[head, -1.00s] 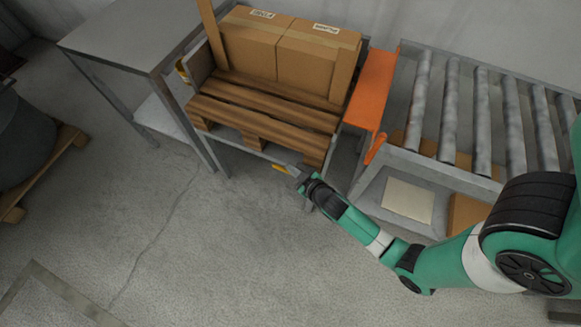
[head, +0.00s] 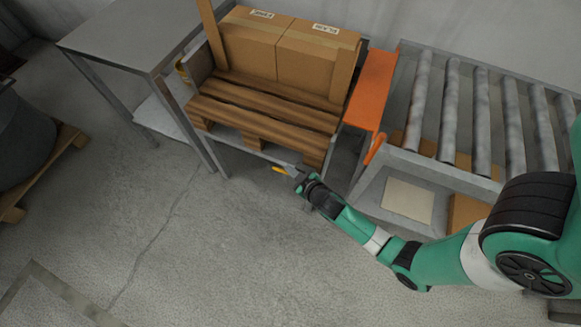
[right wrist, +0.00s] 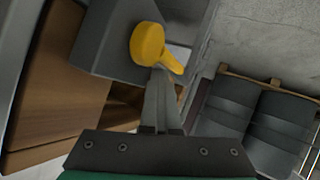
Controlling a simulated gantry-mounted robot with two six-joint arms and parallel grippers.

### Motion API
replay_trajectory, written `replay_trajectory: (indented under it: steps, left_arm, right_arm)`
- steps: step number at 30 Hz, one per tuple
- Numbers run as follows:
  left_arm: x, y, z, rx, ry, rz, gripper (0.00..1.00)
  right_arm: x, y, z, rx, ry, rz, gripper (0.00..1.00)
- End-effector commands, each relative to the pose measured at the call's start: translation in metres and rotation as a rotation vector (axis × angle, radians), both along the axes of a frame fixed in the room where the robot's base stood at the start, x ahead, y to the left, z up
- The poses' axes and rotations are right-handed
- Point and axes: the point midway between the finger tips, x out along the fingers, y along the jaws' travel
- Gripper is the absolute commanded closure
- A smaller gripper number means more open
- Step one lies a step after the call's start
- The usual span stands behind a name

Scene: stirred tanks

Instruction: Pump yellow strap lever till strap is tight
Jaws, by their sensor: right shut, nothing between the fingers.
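The yellow lever (head: 280,169) shows small at the front edge of the pallet stand, below the wooden pallet. In the right wrist view the yellow lever (right wrist: 148,45) has a round knob end and a short arm, beside a grey metal body. My right gripper (head: 297,174) is at the lever's right side in the head view. Its fingers (right wrist: 163,90) are shut with nothing between them, and their tips are at or very near the lever; I cannot tell whether they touch. I cannot make out the strap. My left gripper is not in view.
Cardboard boxes (head: 285,45) stand on the wooden pallet (head: 265,105). An orange plate (head: 370,88) and a roller conveyor (head: 450,105) are to the right, a grey table (head: 125,35) to the left. Grey drums (right wrist: 255,115) show in the wrist view. The front floor is clear.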

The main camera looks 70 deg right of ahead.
Motion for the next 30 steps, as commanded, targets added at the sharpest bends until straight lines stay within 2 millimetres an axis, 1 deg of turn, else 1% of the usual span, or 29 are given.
replay_trajectory:
  steps: [30]
  left_arm:
    - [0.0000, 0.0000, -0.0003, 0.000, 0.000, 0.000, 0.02]
  right_arm:
    - [0.0059, 0.0017, -0.0105, 0.002, 0.002, 0.004, 1.00]
